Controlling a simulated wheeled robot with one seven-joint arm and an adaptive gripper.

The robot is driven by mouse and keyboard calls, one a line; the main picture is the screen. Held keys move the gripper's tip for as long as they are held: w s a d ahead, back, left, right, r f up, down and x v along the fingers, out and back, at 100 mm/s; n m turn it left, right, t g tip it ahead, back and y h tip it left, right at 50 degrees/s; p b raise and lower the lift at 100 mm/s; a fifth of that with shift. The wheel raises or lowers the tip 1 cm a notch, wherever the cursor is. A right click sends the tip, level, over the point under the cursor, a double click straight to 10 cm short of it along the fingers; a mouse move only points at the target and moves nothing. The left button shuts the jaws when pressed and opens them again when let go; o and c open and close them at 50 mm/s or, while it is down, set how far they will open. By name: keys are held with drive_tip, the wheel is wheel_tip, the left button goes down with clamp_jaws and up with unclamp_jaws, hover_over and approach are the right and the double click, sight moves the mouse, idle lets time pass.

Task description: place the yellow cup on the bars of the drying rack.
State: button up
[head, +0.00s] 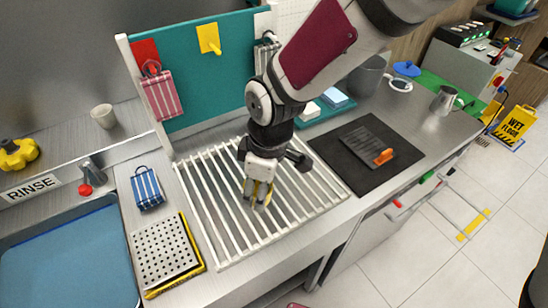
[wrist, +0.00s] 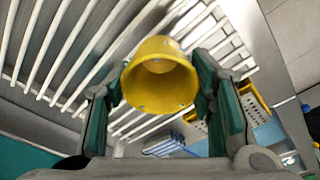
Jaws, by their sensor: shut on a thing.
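The yellow cup (wrist: 160,76) is between my gripper's two green-padded fingers (wrist: 160,108) in the wrist view, with its open mouth toward the camera. My gripper is shut on it. In the head view my gripper (head: 258,200) points down over the middle of the drying rack, and only a little of the cup (head: 262,191) shows between the fingers. The drying rack (head: 222,232) is a white frame with parallel bars on the counter. The bars show behind the cup in the wrist view. I cannot tell whether the cup touches them.
A blue-striped cloth (head: 147,188) and a perforated tray with a yellow edge (head: 166,250) lie left of the rack. A blue sink basin (head: 60,255) is further left. A black mat (head: 350,170) with an orange-handled tool (head: 383,156) lies right. A teal board (head: 190,75) stands behind.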

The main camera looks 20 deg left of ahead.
drive_tip(key=shift+w+f+p, duration=0.15)
drive_tip(key=shift+w+f, duration=0.05)
drive_tip(key=shift+f, duration=0.7)
drive_tip(key=shift+w+f+p, duration=0.15)
drive_tip(key=shift+w+f, duration=0.05)
drive_tip(key=shift+f, duration=0.7)
drive_tip(key=shift+f, duration=0.1)
drive_tip(key=o, duration=1.1)
drive_tip(key=shift+o, duration=0.2)
wheel_tip(320, 180, up, 12)
drive_tip(key=d, duration=0.1)
drive_tip(key=shift+d, duration=0.4)
